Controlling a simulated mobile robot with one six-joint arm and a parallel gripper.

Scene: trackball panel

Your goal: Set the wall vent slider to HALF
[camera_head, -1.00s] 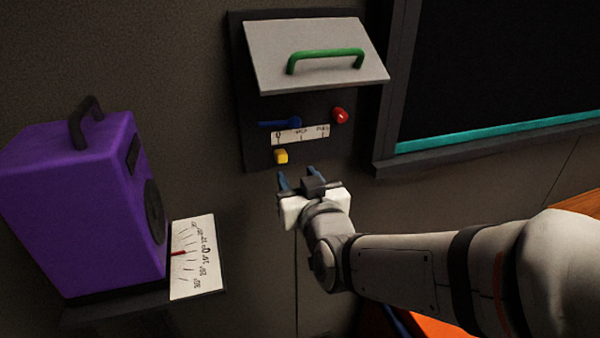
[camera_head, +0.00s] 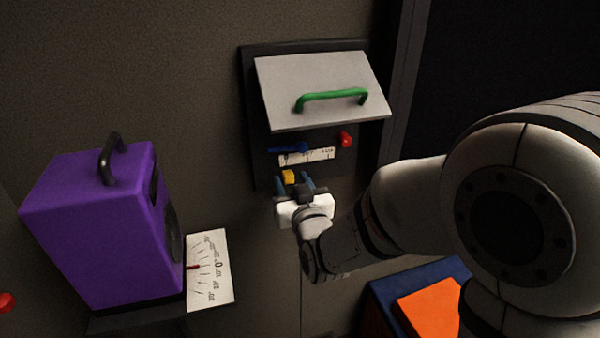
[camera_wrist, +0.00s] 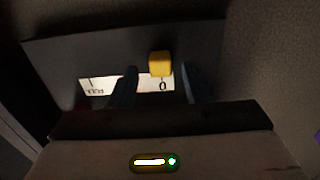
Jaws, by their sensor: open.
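The wall panel (camera_head: 262,160) carries a white scale strip (camera_head: 318,155), with a yellow slider knob (camera_head: 288,176) below its left end. In the wrist view the yellow knob (camera_wrist: 160,63) lines up with the 0 mark (camera_wrist: 162,86); another mark lies farther left on the strip (camera_wrist: 97,88). My gripper (camera_head: 294,183) is open in front of the panel, close to the knob. In the wrist view its two dark blue fingers (camera_wrist: 160,80) stand on either side of the knob's line; I see no contact.
A tilted grey flap (camera_head: 320,85) with a green handle (camera_head: 332,97) is above the scale. A purple box (camera_head: 100,225) and dial card (camera_head: 210,270) stand at left.

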